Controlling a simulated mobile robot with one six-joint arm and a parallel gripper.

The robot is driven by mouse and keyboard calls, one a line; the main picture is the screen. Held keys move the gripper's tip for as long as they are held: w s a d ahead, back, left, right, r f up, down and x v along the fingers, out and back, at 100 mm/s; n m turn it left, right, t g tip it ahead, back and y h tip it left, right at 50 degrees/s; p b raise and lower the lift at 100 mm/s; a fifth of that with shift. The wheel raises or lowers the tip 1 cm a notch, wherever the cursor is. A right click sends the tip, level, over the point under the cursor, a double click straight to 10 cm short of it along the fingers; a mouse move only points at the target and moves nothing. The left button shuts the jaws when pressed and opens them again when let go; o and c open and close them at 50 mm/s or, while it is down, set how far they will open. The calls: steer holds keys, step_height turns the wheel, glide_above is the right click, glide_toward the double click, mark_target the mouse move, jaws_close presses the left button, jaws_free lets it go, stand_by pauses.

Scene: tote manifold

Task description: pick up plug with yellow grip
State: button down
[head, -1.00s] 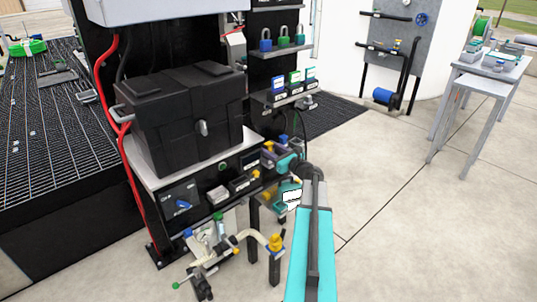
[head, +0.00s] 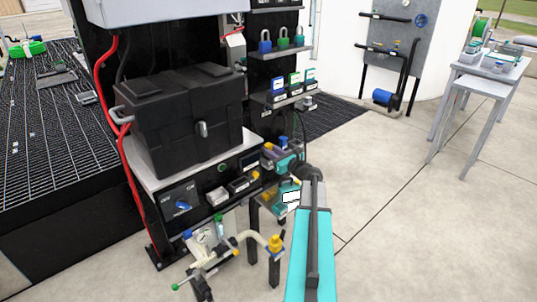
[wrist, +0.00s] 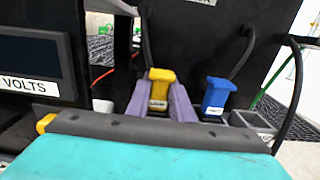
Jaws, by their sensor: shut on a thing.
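The plug with the yellow grip (wrist: 160,88) stands upright near the middle of the wrist view, with a white label on its front and a dark cable behind it. My gripper (wrist: 166,100) has a purple finger on each side of the plug and is shut on it. The plug's lower end is hidden by my teal wrist, so I cannot tell whether it is seated in a socket. In the head view my gripper (head: 269,156) is at the right end of the bench, partly hidden by my arm.
A blue plug (wrist: 216,95) with a cable stands close to the right of my gripper. A volts display (wrist: 33,60) is at the left. In the head view a black box (head: 180,115) sits on the bench, and a valve manifold (head: 215,250) stands below. Open floor lies to the right.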

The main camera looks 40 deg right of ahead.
steer(key=shift+r, duration=0.1)
step_height(320, 180, up, 10)
steer(key=shift+f+p, duration=0.1)
steer(key=shift+p, duration=0.7)
stand_by(0.8)
